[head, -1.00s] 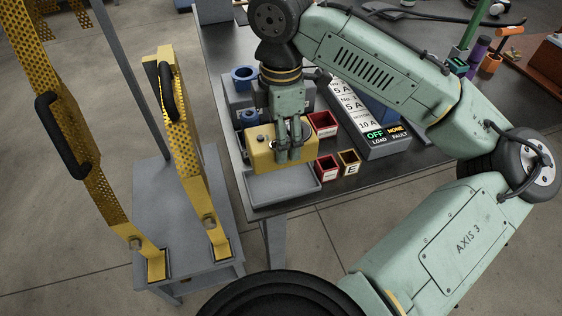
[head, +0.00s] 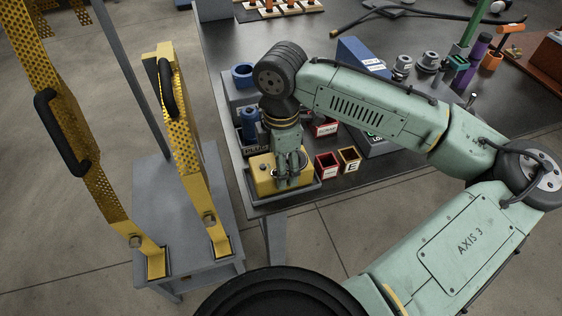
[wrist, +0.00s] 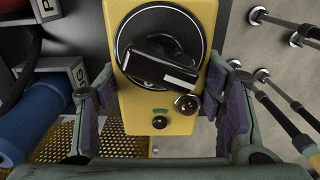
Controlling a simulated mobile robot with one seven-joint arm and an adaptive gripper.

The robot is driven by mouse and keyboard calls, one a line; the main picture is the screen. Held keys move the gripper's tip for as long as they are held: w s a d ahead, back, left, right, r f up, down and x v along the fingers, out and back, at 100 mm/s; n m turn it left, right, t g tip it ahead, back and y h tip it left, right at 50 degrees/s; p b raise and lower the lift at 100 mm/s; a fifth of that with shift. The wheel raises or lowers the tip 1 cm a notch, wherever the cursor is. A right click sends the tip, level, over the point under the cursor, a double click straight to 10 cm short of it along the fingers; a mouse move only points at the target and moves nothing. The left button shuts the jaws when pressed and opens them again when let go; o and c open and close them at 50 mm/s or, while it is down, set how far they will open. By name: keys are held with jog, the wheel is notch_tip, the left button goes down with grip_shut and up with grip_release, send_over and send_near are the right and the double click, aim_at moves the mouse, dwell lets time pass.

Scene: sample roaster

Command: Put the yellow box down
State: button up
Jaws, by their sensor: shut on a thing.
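The yellow box (head: 263,184) has a black rotary knob on top, seen close up in the wrist view (wrist: 178,122). My gripper (head: 289,180) points down and is shut on it, with one finger on each side in the wrist view (wrist: 160,108). The box is level over the shallow grey tray (head: 288,201) at the table's front left corner. The tray's front and right rim show around the box. I cannot tell whether the box touches the tray floor.
Small red (head: 327,165) and tan (head: 349,159) bins stand right of the tray. Yellow perforated frames with black handles (head: 180,140) rise from a grey stand (head: 184,240) at the left.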

jog(key=shift+f, duration=0.15)
jog(key=o, duration=1.8)
jog(key=shift+c, duration=0.2)
notch_tip(320, 180, up, 12)
jog(key=shift+r, duration=0.2)
jog(key=shift+c, duration=0.2)
